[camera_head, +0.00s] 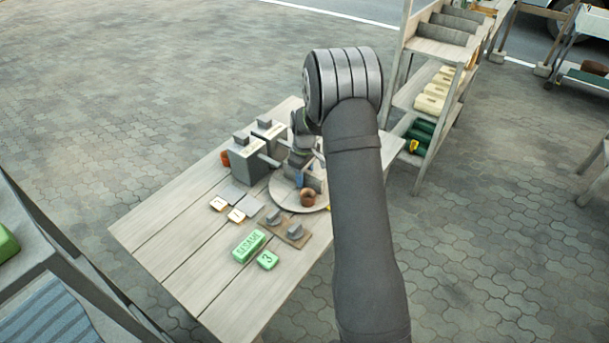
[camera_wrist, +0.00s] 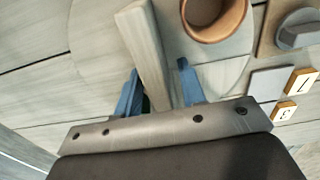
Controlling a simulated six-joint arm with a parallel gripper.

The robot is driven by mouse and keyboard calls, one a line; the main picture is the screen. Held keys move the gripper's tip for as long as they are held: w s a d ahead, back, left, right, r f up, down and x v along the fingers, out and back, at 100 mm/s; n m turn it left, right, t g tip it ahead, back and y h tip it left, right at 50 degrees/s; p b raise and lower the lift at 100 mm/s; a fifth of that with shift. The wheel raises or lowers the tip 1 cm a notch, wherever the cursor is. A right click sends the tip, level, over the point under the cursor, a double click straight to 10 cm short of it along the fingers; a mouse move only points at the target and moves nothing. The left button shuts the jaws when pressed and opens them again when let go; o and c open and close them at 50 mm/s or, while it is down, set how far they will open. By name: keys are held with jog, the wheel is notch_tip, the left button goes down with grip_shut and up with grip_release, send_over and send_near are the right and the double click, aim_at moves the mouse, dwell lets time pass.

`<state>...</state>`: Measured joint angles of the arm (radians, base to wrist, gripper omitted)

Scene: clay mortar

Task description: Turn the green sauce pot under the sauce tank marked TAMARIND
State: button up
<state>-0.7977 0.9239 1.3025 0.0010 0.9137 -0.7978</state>
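The round turntable (camera_head: 284,198) is on the table, partly hidden by my arm. A brown clay pot (camera_head: 307,197) stands on it and also shows in the wrist view (camera_wrist: 214,22). My gripper (camera_head: 308,181) is low over the turntable. In the wrist view, its two blue fingers (camera_wrist: 158,68) are apart, on either side of a pale upright bar (camera_wrist: 146,40). A gap shows between the bar and the right finger. Two grey tanks (camera_head: 250,160) (camera_head: 268,132) stand behind and left of the turntable. I cannot read TAMARIND on either. No green pot is clearly visible.
A green SESAME block (camera_head: 248,246) and a green block marked 3 (camera_head: 267,260) lie at the table's front. Number cards (camera_head: 218,204) and a board with grey knobs (camera_head: 296,231) lie near the turntable. A shelf rack (camera_head: 436,90) stands behind right. The table's left front is clear.

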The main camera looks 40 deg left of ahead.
grip_shut()
jog(key=shift+n, duration=0.6)
jog(key=shift+o, duration=0.7)
grip_release()
notch_tip(320, 180, up, 18)
jog(key=shift+f, duration=0.25)
